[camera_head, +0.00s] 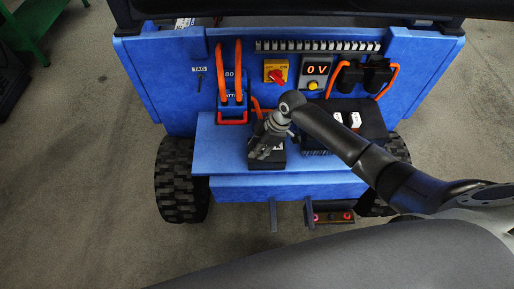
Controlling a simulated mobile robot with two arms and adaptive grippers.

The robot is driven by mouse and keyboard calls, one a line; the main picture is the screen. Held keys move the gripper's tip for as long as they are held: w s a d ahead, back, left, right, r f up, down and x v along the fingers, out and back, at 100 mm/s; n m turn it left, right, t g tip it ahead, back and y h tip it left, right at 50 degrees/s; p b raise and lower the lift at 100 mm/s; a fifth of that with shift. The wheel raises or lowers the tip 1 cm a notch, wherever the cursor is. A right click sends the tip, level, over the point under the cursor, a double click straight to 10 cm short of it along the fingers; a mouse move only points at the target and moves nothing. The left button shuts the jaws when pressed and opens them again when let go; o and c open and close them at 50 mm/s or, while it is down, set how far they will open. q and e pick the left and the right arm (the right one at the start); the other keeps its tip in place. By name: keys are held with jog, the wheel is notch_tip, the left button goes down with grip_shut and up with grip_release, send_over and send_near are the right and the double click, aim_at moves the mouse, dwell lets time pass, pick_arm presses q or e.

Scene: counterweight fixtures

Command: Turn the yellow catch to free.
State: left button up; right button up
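I cannot clearly make out a yellow catch. The yellow things in view are a plate with a red rotary knob (276,71) on the blue back panel and a small yellow button (313,86) under the display. My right gripper (262,152) reaches in from the right and points down over a small black block (268,163) on the blue shelf. It hides much of that block, and whether it touches it is unclear. Its finger opening is too small to read. My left gripper is out of view.
The blue cart (205,150) has dark wheels. A blue battery (232,100) with orange cables stands left of my gripper. A display (317,70) reads 0 V. Black connectors (378,74) with orange handles are at right. A black box with white switches (354,120) lies beside my forearm.

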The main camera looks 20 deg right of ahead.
jog(key=shift+a+f, duration=0.15)
jog(key=shift+f, duration=0.3)
jog(key=shift+c, duration=0.3)
grip_shut()
jog(key=shift+w+n, duration=0.1)
jog(key=shift+n, duration=0.3)
jog(key=shift+w+f+n+g+b, duration=0.15)
jog(key=shift+n+g+b, duration=0.45)
jog(key=shift+n+b, duration=0.55)
jog(key=shift+n+g+b, duration=0.5)
jog(key=shift+n+b, duration=0.2)
jog(key=shift+n, duration=0.65)
jog(key=shift+r, duration=0.2)
jog(key=shift+o, duration=0.3)
grip_release()
